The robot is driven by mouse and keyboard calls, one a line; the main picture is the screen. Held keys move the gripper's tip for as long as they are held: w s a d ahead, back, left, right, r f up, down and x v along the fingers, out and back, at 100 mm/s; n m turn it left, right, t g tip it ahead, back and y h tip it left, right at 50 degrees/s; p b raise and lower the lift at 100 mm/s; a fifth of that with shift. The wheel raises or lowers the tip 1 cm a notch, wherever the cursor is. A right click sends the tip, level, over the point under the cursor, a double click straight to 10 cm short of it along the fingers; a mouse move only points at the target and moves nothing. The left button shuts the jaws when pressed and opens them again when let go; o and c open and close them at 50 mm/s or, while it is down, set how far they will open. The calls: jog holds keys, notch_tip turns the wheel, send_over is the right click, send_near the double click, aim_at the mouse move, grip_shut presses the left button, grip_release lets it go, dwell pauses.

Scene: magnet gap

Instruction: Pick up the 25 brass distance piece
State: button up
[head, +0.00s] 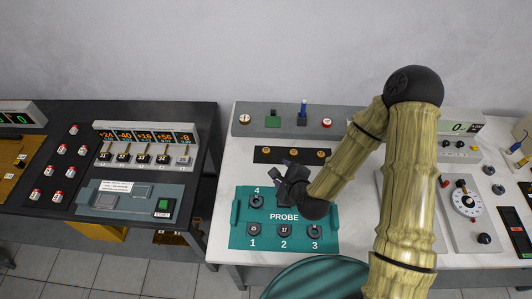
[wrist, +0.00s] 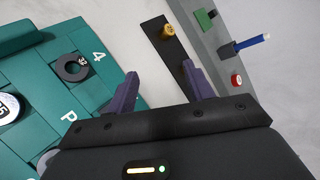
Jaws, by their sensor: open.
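Three brass pieces stand in a row on a black strip: left (head: 266,150), middle (head: 293,152) and right (head: 320,153) in the head view. Their numbers are too small to read, so I cannot tell which is the 25. One brass piece (wrist: 168,32) shows in the wrist view, beyond my fingertips; any others on the strip are out of frame or hidden by my finger. My gripper (head: 284,182) is open and empty (wrist: 160,76), in front of the strip and over the back part of the teal PROBE board. Its fingers touch no brass piece.
The teal PROBE board (head: 240,222) has numbered places 1 to 4 with dark round pieces. White tabletop is free left of the strip.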

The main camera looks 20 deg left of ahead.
jog(key=a+m, duration=0.1)
jog(key=m, duration=0.1)
jog(key=s+a+f+m+t, duration=0.1)
jog(key=m, duration=0.2)
jog(key=shift+s+a+f, duration=0.15)
jog(key=shift+f, duration=0.05)
jog(key=m, duration=0.1)
jog(key=m+t, duration=0.1)
jog(key=m, duration=0.1)
jog(key=shift+s+a+f, duration=0.15)
jog(key=shift+s+a, duration=0.05)
jog(key=shift+s, duration=0.1)
jog(key=shift+s+m+t, duration=0.15)
jog(key=shift+m+t, duration=0.35)
jog(key=shift+m, duration=0.7)
jog(key=m, duration=0.2)
jog(key=m+h, duration=0.1)
jog(key=shift+s+d+t+b, duration=0.15)
jog(key=shift+s+t+b, duration=0.15)
jog(key=shift+t, duration=0.1)
jog(key=shift+w, duration=0.1)
jog(key=b, duration=0.2)
jog(key=shift+w+f+b, duration=0.35)
jog(key=b, duration=0.2)
jog(key=shift+w+a+f+b, duration=0.15)
jog(key=shift+w+a+b, duration=0.1)
jog(key=shift+w+b, duration=0.1)
jog(key=b, duration=0.4)
jog(key=shift+w+a+f, duration=0.2)
jog(key=shift+w, duration=0.15)
